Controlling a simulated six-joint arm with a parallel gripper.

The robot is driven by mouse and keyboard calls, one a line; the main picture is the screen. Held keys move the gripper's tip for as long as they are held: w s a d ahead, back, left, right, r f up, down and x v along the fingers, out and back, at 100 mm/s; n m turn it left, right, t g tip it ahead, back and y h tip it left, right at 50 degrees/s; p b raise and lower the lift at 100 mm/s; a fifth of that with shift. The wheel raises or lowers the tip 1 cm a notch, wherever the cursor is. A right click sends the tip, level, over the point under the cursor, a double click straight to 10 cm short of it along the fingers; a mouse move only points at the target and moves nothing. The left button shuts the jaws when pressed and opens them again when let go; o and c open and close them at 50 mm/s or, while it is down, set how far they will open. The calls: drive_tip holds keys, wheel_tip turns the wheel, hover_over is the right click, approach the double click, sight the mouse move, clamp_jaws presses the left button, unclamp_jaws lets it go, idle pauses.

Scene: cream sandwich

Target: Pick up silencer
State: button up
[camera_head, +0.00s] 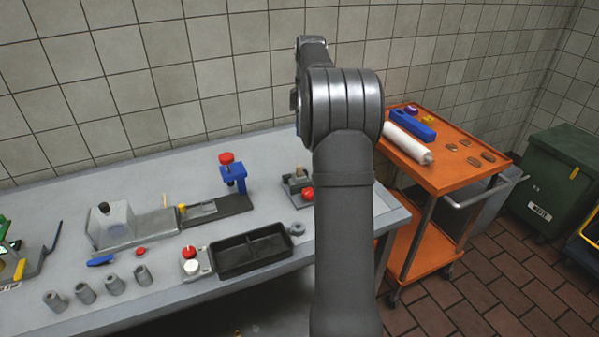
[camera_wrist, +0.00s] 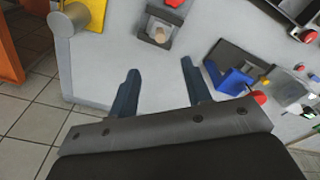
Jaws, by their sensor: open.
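My gripper (camera_wrist: 160,82) shows in the wrist view with its two dark fingers wide apart and nothing between them. In the head view it is hidden behind my arm. No thing is clearly marked as the silencer. Several short grey cylinders (camera_head: 114,284) stand upright in a row at the table's front left in the head view. A long white cylinder (camera_head: 408,144) lies on the orange cart. I cannot tell which of these is the silencer. In the wrist view the gripper is above the grey table (camera_wrist: 95,75), near a grey block with a peg (camera_wrist: 160,34).
The orange cart (camera_head: 450,180) stands right of the table, with a blue tool (camera_head: 413,126) and several brown pieces on it. A blue clamp with a red knob (camera_head: 233,178) rises from the table. A black tray (camera_head: 250,253) lies at the front. A green bin (camera_head: 560,180) stands far right.

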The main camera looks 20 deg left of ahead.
drive_tip(key=w+a+n, duration=0.1)
drive_tip(key=a, duration=0.1)
approach(299, 166)
drive_tip(key=shift+h, duration=0.4)
drive_tip(key=f, duration=0.3)
drive_tip(key=w+a+f, duration=0.1)
drive_tip(key=f, duration=0.1)
drive_tip(key=shift+f, duration=0.25)
drive_tip(key=f, duration=0.4)
drive_tip(key=shift+s+d, duration=0.2)
drive_tip(key=shift+s, duration=0.15)
drive_tip(key=shift+f, duration=0.6)
clamp_jaws()
